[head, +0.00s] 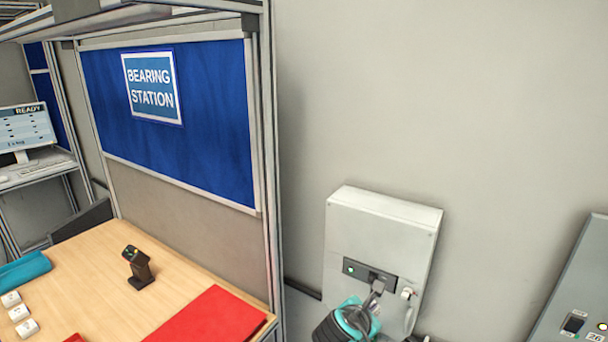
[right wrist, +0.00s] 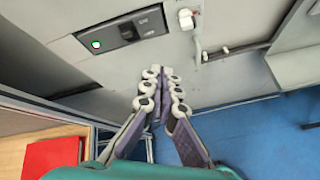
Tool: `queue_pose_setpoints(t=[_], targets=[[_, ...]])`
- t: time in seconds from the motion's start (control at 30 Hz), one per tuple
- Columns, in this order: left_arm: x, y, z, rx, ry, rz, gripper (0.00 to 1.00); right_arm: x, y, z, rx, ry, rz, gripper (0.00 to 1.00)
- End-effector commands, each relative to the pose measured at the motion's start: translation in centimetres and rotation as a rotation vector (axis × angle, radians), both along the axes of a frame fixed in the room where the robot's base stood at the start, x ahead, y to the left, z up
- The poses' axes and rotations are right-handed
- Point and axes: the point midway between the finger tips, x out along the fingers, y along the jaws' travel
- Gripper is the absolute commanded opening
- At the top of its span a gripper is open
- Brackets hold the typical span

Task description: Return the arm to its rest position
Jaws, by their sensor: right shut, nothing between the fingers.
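My right gripper (head: 377,287) is low in the middle of the head view, in front of a grey wall box (head: 385,222). Its teal and black wrist shows below it. In the right wrist view its two fingers (right wrist: 161,74) meet at the tips, with nothing between them. They point toward the box's face, below a black panel (right wrist: 122,34) with a green light; I cannot tell whether they touch it. My left gripper is not in view.
A wooden table (head: 95,285) at the left holds a black scanner (head: 138,268), a red mat (head: 215,318), a teal item (head: 24,270) and several small white blocks (head: 19,313). A metal frame post (head: 270,160) stands at its right edge. Blue floor (right wrist: 250,135) is clear.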

Motion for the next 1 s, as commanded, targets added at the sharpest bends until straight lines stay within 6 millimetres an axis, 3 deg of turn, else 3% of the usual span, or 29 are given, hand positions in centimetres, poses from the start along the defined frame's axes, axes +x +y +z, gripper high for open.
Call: queue_pose_setpoints(t=[0.03,0.13,0.3,0.4,0.5,0.63,1.0], targets=[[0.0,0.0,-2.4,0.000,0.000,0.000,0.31,-2.4,-1.3,-2.9,0.170,-0.041,-0.109,0.00],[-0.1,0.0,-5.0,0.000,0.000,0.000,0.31,-7.0,-2.4,-6.8,0.558,-0.138,-0.373,0.00],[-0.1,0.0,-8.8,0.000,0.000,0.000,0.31,-13.9,-2.1,-12.9,1.151,-0.282,-0.867,0.00],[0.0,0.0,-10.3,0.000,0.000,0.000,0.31,-16.6,-1.3,-15.3,1.408,-0.341,-1.118,0.00],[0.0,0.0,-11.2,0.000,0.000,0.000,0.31,-18.3,-0.5,-16.9,1.580,-0.376,-1.303,0.00],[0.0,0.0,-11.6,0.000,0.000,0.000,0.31,-19.2,0.1,-17.5,1.684,-0.396,-1.423,0.00],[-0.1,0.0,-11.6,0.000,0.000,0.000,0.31,-19.2,0.1,-17.5,1.690,-0.397,-1.431,0.00]])
